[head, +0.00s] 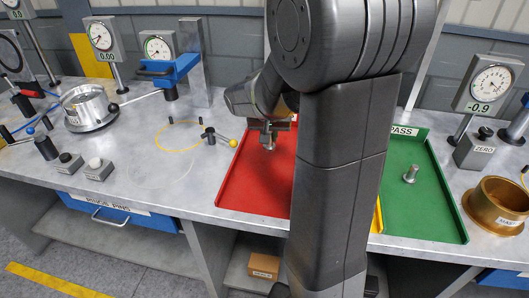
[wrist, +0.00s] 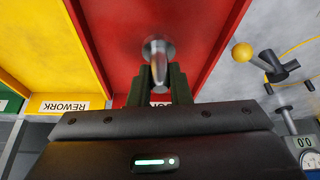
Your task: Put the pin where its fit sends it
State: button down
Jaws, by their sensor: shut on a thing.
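My gripper (head: 268,130) is over the red tray (head: 240,185), its fingers pointing down. In the wrist view its two fingers (wrist: 158,88) are shut on a grey metal pin (wrist: 158,65) with a wider round end away from the fingers. The red tray's floor (wrist: 110,30) lies beyond the pin; I cannot tell whether the pin touches it. The yellow tray (wrist: 40,50), labelled REWORK, lies beside the red one and is mostly hidden behind my arm in the head view. The green PASS tray (head: 425,215) holds another metal pin (head: 410,175).
A small ball-ended lever (head: 215,137) is close to the red tray. A brass cup (head: 498,203) stands at right. The bench's front middle-left is clear.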

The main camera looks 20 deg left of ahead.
aim_at(269, 146)
jog(key=shift+f, duration=2.5)
jog(key=shift+f, duration=0.15)
jog(key=c, duration=1.3)
grip_release()
jog(key=shift+c, duration=0.2)
jog(key=shift+s+r, duration=0.1)
jog(key=shift+r, duration=0.5)
jog(key=v, duration=1.1)
jog(key=shift+s, duration=0.2)
jog(key=shift+d, duration=0.1)
